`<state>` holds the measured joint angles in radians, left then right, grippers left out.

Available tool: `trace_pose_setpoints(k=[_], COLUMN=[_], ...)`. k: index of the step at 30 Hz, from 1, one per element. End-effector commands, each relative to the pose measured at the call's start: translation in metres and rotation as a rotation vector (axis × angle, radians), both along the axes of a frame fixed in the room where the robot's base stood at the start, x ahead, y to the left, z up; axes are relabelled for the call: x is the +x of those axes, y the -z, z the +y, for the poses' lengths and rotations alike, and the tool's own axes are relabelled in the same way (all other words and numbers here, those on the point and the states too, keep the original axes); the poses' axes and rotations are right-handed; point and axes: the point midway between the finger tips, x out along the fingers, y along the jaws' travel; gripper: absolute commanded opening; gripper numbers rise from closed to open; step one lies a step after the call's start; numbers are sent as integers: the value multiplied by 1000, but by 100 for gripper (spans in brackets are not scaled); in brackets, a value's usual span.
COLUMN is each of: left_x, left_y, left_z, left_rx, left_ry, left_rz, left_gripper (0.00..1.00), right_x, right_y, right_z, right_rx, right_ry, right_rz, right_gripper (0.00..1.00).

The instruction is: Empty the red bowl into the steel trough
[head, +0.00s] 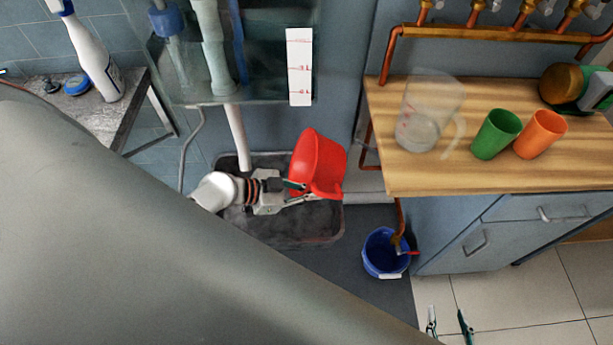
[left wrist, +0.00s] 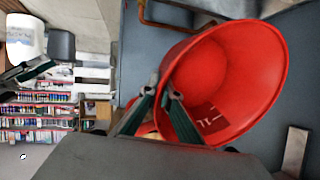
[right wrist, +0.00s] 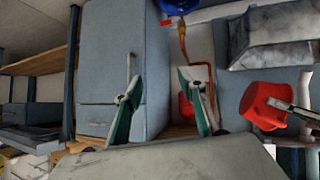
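The red bowl (head: 318,160) is tilted on its side above the right part of the steel trough (head: 290,232), a grey basin low by the wall. My left gripper (head: 292,192) is shut on the bowl's rim. In the left wrist view the bowl (left wrist: 250,75) shows its inside, with a dark marking on the wall; I see no loose contents there. My right gripper (head: 449,322) is open and empty at the bottom of the head view. The right wrist view shows its spread fingers (right wrist: 160,95), with the held bowl (right wrist: 262,105) to their right.
A wooden counter (head: 400,180) at the right holds a clear jug (head: 430,110), a green cup (head: 496,134) and an orange cup (head: 541,133). A blue bucket (head: 383,255) stands on the floor. A clear tank (head: 265,60) and a white pipe (head: 236,135) are above the trough.

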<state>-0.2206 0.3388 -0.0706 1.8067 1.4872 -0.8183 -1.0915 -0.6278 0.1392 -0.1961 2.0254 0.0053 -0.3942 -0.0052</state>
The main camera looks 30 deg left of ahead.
Motion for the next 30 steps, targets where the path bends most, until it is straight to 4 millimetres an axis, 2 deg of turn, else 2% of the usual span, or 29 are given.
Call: trace_pose_setpoints(k=[1,6,18,26,30], left_x=[4,3,7,9,11], left_y=[-11,-8,-7,-6,-5], left_z=[-2,-6,-13,-17,-22], left_rx=[11,58,157,226,297], left_ry=[-1,1,0,0,-1], left_rz=[-2,36,100,146,191], left_gripper=[0,0,0,0,0], right_x=[3,-2,5,5,4], right_y=[-14,-28,-73,-96,-113], right_z=[2,7,10,10,8], right_rx=[7,29,46,43,39], right_ry=[0,3,4,4,4], right_rz=[-8,0,-21,-20,-16], right_gripper=[40,40,40,40,40])
